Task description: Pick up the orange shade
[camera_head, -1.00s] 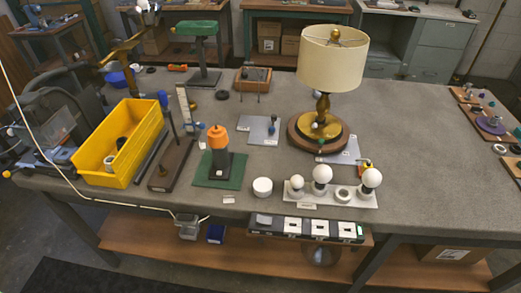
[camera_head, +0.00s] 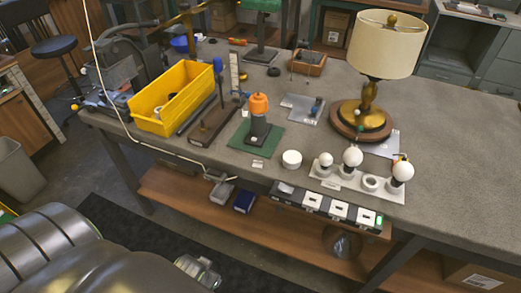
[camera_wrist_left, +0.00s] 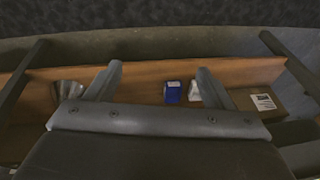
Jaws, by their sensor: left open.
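The orange shade (camera_head: 259,104) sits upright on top of a dark post (camera_head: 259,128), which stands on a green mat (camera_head: 270,139) on the workbench. No gripper touches it. My left arm shows at the bottom left of the head view, below and in front of the bench, well apart from the shade. My left gripper (camera_wrist_left: 158,82) shows in the left wrist view with its two fingers spread and nothing between them. The shade is not seen in that view. My right gripper is in neither view.
A yellow bin (camera_head: 172,103) stands left of the shade. A table lamp (camera_head: 384,45) and a white strip with several bulbs (camera_head: 350,183) stand to the right. A white round piece (camera_head: 292,158) lies in front. A wooden shelf (camera_head: 265,236) runs below the bench.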

